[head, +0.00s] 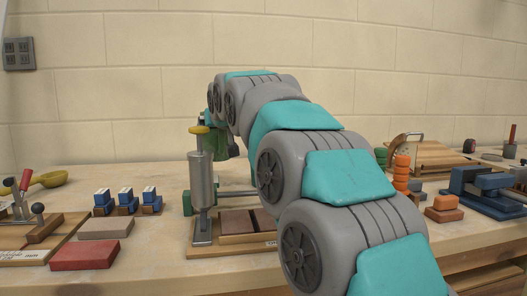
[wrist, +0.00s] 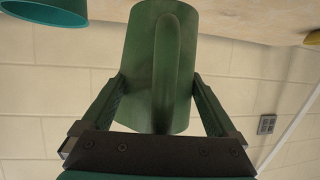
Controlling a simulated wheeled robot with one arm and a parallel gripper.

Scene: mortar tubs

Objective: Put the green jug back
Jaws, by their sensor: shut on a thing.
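The green jug (wrist: 140,75) fills the middle of the wrist view, with its handle towards the camera. My gripper (wrist: 158,85) is shut on it, with one finger on each side. The wrist view is upside down, with the wall below and the bench top above, so the jug's tilt is hard to tell. No clear place for the jug shows.
The press (head: 202,185) stands on a wooden board in front of my arm. Small blue blocks (head: 126,200), a red brick (head: 85,255) and a grey brick (head: 106,228) lie to the left. A teal rim (wrist: 45,12) shows beside the jug.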

